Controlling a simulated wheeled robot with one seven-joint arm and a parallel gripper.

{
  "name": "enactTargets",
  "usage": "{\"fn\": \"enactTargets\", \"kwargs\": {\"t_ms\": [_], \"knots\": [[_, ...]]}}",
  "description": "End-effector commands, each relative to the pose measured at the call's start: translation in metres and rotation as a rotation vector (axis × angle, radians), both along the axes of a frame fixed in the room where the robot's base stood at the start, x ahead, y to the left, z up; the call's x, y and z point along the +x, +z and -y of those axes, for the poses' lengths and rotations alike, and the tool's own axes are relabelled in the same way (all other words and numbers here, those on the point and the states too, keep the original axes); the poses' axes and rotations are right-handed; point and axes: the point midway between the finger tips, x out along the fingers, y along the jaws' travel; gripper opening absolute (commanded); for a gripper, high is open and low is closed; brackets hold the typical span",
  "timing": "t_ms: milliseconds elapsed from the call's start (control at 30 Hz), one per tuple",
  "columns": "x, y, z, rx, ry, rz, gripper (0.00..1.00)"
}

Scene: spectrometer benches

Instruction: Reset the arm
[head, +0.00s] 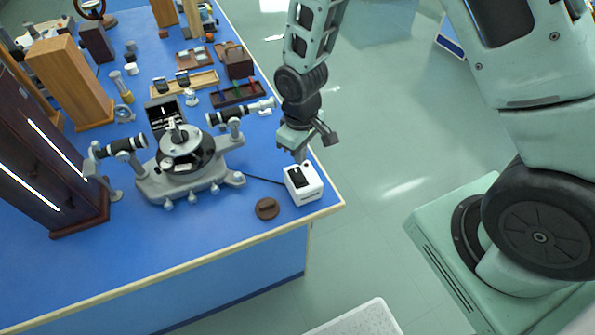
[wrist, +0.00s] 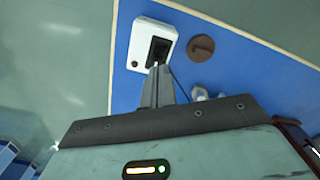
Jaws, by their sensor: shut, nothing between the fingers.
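My gripper (head: 301,157) is shut and empty. In the head view it points down just above the back of a small white box (head: 304,186) with a black top panel, near the right corner of the blue bench. In the wrist view the closed fingers (wrist: 158,72) overlap the near edge of the white box (wrist: 143,45); I cannot tell whether they touch it. My arm comes down from the top of the head view, over the bench's right edge.
A grey spectrometer (head: 190,180) with two black telescopes stands left of my gripper. A brown round disc (head: 267,208) lies beside the white box. Wooden trays (head: 238,93) and a tall dark cabinet (head: 40,150) stand on the blue bench (head: 150,250).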

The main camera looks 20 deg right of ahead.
Motion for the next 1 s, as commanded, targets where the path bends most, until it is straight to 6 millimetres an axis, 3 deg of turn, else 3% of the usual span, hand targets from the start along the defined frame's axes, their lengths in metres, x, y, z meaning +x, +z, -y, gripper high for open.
{"fn": "enactTargets", "kwargs": {"t_ms": [300,467,667,800,1000], "knots": [[0.000,0.001,-0.001,0.000,0.000,0.001,0.00],[-0.011,0.024,-0.016,0.018,0.009,0.006,0.00],[-0.060,0.084,-0.051,0.055,0.046,0.007,0.00],[-0.109,0.119,-0.065,0.067,0.084,0.004,0.00],[-0.170,0.148,-0.067,0.063,0.131,0.004,0.00]]}}
